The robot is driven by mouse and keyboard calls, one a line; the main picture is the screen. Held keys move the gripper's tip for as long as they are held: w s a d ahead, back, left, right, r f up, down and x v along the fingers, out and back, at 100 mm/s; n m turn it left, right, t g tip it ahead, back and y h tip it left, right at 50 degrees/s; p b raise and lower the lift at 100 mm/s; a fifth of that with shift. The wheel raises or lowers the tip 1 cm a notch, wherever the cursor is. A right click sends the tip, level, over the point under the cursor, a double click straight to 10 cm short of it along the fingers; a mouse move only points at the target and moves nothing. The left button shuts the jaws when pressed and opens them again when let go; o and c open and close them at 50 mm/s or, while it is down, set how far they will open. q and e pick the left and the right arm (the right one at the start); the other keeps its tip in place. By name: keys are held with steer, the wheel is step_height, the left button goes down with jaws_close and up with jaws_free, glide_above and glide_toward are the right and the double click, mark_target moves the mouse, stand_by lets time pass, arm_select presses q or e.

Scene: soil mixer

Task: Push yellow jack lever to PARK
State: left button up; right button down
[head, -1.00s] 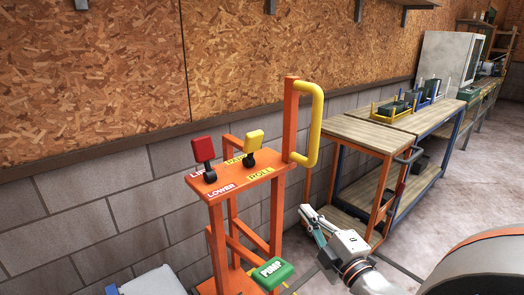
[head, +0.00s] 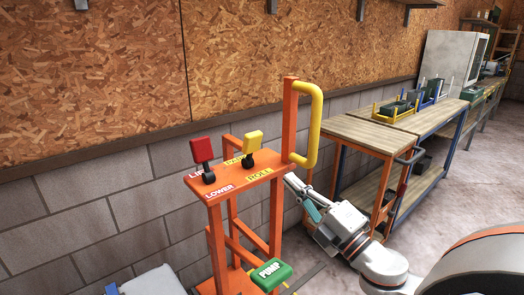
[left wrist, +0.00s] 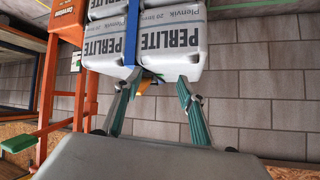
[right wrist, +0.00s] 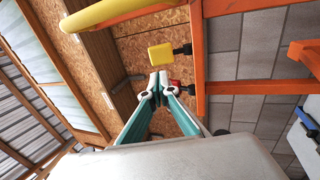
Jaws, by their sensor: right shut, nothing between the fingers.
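The yellow jack lever (head: 253,141) stands upright on a black base on the orange stand's top plate (head: 225,185). A partly hidden label shows behind it and a ROLL label in front. It also shows in the right wrist view (right wrist: 160,52), just past my fingertips. My right gripper (head: 289,180) is shut and empty, right of the stand and lower than the lever, apart from it in the head view. In the right wrist view its fingertips (right wrist: 160,80) are together. My left gripper (left wrist: 160,79) is open, its fingers apart before grey PERLITE bags (left wrist: 160,40).
A red lever (head: 202,149) stands left of the yellow one. A yellow handle (head: 315,125) rises at the stand's right side. A green PUMP pedal (head: 272,273) sits low. A wooden-topped cart (head: 365,133) is at the right; a block wall is behind.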

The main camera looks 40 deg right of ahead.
mark_target(255, 140)
steer(key=p+x, duration=0.2)
steer(key=x, duration=1)
steer(key=shift+p, duration=0.3)
steer(key=shift+w, duration=0.3)
steer(key=shift+r, duration=0.15)
steer(key=shift+w+r+p, duration=0.15)
steer(key=shift+p, duration=0.2)
steer(key=shift+w+r+p, duration=0.2)
steer(key=shift+w+p, duration=0.05)
steer(key=shift+p, duration=0.05)
steer(key=shift+w+a+r+p, duration=0.1)
steer(key=shift+w+r+p, duration=0.55)
steer(key=shift+p, duration=0.2)
steer(key=shift+p+x, duration=0.65)
steer(key=shift+x, duration=0.35)
steer(key=shift+w, duration=0.55)
